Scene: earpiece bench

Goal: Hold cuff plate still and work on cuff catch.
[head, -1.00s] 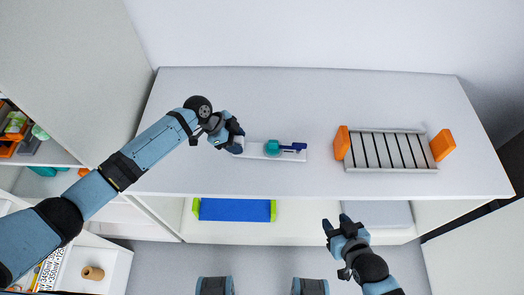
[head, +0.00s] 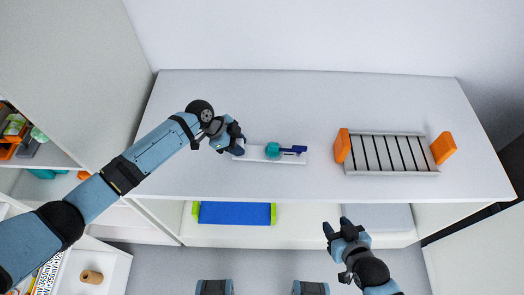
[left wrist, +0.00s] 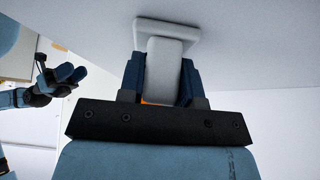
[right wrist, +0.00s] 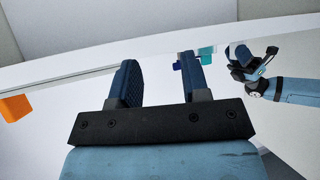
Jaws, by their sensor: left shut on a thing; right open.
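The cuff plate (head: 258,154) is a long white plate lying on the bench top, left of centre. It carries a teal round piece (head: 272,150) and a dark blue lever (head: 292,149) pointing right, which looks like the cuff catch. My left gripper (head: 237,148) is at the plate's left end. In the left wrist view its fingers (left wrist: 160,80) are shut on a white upright block (left wrist: 163,70), with a flat white piece beyond. My right gripper (head: 339,228) is open and empty, in front of the bench. The right wrist view shows its spread fingers (right wrist: 160,85).
A grey slatted rack (head: 390,152) with orange end blocks (head: 443,147) stands on the right of the bench top (head: 300,100). A blue and green item (head: 235,213) lies on the shelf below. The bench between plate and rack is clear.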

